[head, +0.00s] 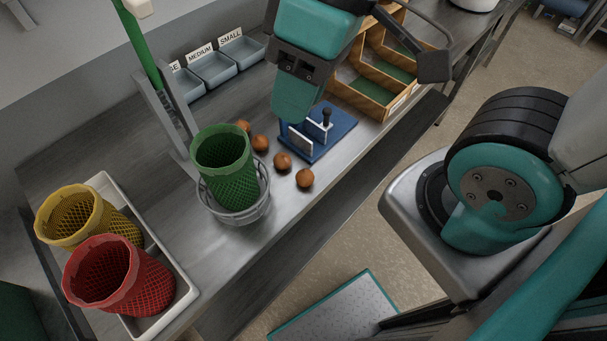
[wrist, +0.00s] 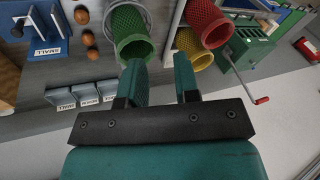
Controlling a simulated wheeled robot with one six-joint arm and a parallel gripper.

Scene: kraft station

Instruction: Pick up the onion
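Several round brown onions lie on the metal counter between the green mesh basket and the blue stand. In the head view, one onion (head: 305,178) is nearest the counter's front edge, with another (head: 282,161) beside it. Two more onions (head: 260,142) lie farther back, one partly hidden. The wrist view shows onions (wrist: 88,38) at upper left, off to the side of the fingers. My gripper (wrist: 160,65) is open and empty, its two teal fingers apart. In the head view it hangs above the counter, apart from the onions.
The green basket (head: 223,170) stands in a wire bowl left of the onions. A blue stand (head: 330,136) with an upright handle is to their right. Yellow (head: 70,215) and red (head: 115,275) baskets lean in a white tray. Labelled bins (head: 213,69) and a wooden organizer (head: 362,98) stand behind.

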